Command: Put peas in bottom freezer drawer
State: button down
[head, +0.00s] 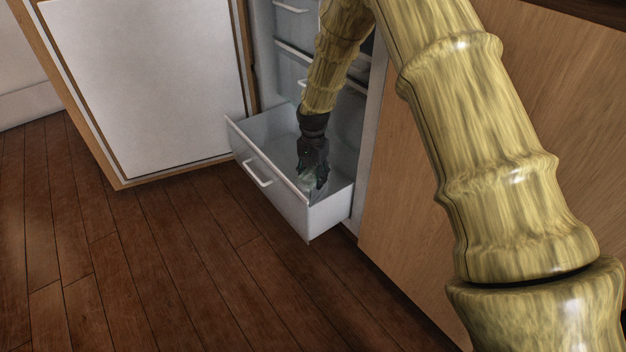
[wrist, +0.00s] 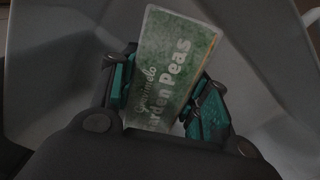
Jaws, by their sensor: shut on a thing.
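The peas are a green packet (wrist: 172,66) labelled "Garden Peas", seen large in the wrist view. My gripper (wrist: 165,100) is shut on the packet, with a teal-padded finger on each side of it. In the head view my gripper (head: 313,180) points down inside the pulled-out bottom freezer drawer (head: 262,182), near its front right part. Only a small greenish bit of the packet shows there. I cannot tell whether the packet touches the drawer floor.
The freezer door (head: 155,85) stands open at the left. Other drawers (head: 292,50) above are pushed in. A wooden cabinet panel (head: 415,190) is close on the right. The wooden floor (head: 190,270) in front is clear.

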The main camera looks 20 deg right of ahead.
dwell(0.3)
jog(key=c, duration=0.7)
grip_release()
jog(key=shift+f, duration=0.1)
notch_tip(320, 180, up, 12)
jog(key=p, duration=0.6)
jog(key=shift+p, duration=0.35)
